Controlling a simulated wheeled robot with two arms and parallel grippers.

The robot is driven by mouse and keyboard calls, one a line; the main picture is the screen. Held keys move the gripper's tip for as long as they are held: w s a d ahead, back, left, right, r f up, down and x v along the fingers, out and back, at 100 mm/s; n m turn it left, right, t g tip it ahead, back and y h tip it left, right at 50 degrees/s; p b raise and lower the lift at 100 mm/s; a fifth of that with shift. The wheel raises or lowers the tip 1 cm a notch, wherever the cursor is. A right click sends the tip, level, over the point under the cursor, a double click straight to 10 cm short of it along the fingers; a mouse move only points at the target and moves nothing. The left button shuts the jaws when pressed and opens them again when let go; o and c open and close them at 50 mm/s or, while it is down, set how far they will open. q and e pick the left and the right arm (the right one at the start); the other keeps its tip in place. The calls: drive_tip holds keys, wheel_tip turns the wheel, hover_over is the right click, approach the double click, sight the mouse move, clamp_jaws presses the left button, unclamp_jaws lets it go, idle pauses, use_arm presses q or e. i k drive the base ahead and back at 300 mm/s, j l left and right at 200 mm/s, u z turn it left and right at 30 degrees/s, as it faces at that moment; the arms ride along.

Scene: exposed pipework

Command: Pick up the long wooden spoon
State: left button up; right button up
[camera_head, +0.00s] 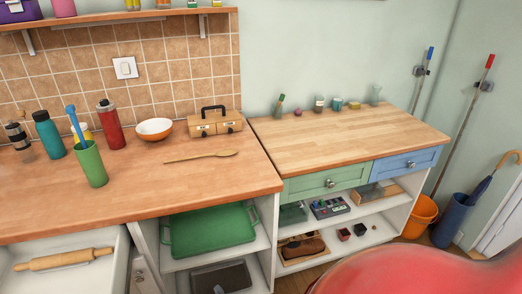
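The long wooden spoon (201,156) lies flat on the left wooden counter (150,190), its bowl toward the right and its handle toward the left. It lies in front of a tan box with a black handle (215,123) and a white and orange bowl (154,129). Nothing covers the spoon. Neither of my grippers shows in the head view.
A green cup (90,164) with a blue utensil, a teal bottle (49,135) and a red bottle (111,125) stand left of the spoon. The counter in front of it is clear. A large red rounded shape (420,272) fills the lower right.

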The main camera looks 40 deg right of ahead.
sight(226, 152)
drive_tip(key=z, duration=0.9)
drive_tip(key=j+z, duration=0.15)
